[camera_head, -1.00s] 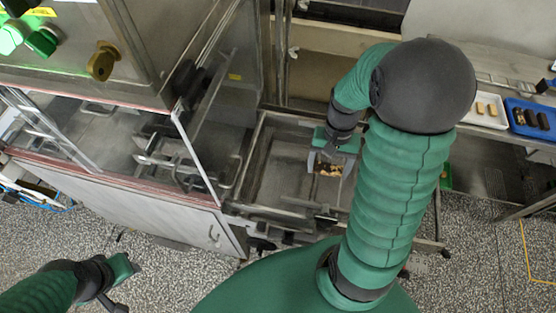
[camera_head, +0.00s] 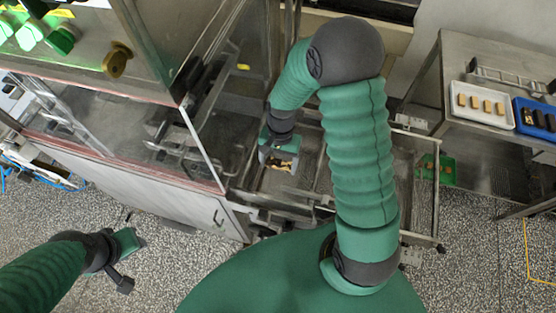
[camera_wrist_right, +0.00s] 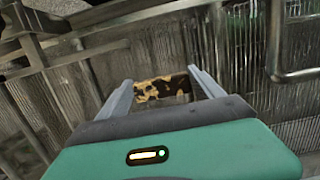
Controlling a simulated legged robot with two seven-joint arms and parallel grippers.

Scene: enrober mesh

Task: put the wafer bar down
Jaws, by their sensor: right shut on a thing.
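The wafer bar (camera_wrist_right: 160,89), yellowish with dark brown patches, lies between the two fingers of my right gripper (camera_wrist_right: 163,92) in the right wrist view. In the head view my right gripper (camera_head: 279,165) holds the wafer bar (camera_head: 285,162) over the metal frame and mesh, close to the clear-sided machine. The gripper is shut on the bar. Whether the bar touches the mesh below cannot be told. My left gripper (camera_head: 126,262) is at the lower left above the speckled floor, and its fingers are unclear.
The machine's clear panel (camera_head: 200,150) stands just left of my right gripper. A metal bar (camera_wrist_right: 276,40) rises at the right of the wrist view. At the right, a steel table (camera_head: 455,65) bears a white tray (camera_head: 484,122) with several pale bars and a blue tray (camera_head: 522,128) with dark ones.

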